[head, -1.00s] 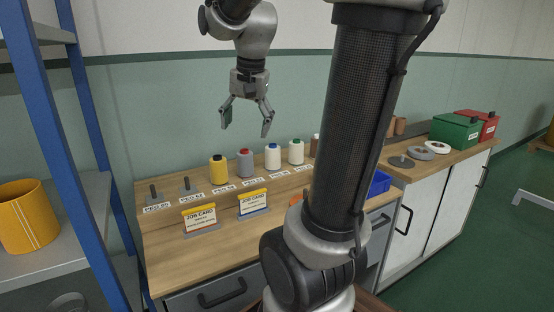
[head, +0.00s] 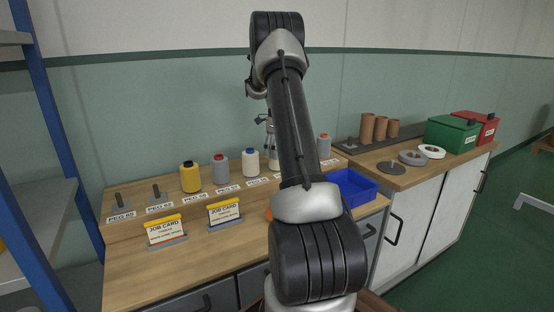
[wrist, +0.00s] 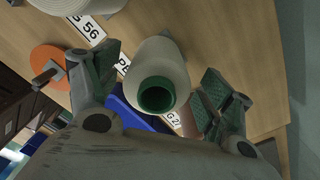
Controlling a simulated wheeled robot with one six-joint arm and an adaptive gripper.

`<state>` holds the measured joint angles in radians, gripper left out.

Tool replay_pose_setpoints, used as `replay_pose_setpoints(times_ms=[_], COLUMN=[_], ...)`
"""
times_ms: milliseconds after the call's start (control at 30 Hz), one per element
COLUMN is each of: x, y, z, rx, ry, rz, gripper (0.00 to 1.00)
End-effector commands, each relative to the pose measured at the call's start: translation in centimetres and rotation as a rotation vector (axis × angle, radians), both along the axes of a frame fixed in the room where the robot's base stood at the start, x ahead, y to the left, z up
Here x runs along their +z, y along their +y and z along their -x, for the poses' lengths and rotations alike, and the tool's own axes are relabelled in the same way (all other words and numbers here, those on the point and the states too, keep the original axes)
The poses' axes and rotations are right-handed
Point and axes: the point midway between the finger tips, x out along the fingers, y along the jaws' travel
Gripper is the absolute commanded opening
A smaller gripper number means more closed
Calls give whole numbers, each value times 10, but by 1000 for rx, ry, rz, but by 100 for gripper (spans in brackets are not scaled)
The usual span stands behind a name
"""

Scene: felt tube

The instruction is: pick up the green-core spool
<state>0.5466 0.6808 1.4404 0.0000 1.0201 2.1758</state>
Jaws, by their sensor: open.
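The green-core spool (wrist: 172,60) is a cream-white spool with a dark green core, in the middle of the wrist view with its core end facing the camera. In the head view only a sliver of a white spool, which looks like it (head: 273,164), shows beside my arm. My gripper (wrist: 157,75) is open, with one finger pad on each side of the spool. Gaps show between the pads and the spool, so it is not gripped. In the head view the gripper (head: 269,127) is mostly hidden behind my arm, low over the spool row.
A yellow spool (head: 190,178), a grey red-core spool (head: 220,171) and a white blue-core spool (head: 250,163) stand left in the row. A grey spool (head: 324,146) stands right. Job cards (head: 224,212) and a blue bin (head: 352,186) are in front. Pegs (head: 119,202) at left are empty.

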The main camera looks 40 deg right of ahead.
Motion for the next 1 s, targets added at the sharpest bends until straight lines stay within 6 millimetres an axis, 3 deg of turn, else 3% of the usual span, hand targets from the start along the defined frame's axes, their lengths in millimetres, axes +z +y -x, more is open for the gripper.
replay_pose_setpoints(times_ms=[300,567,800,1000], x=[-45,-48,-47,-47], y=[0,0,0,0], z=[4,4,4,4], rx=[2,3,3,3], ry=[1,0,0,0], rz=[-1,0,0,0], gripper=[81,81,39,36])
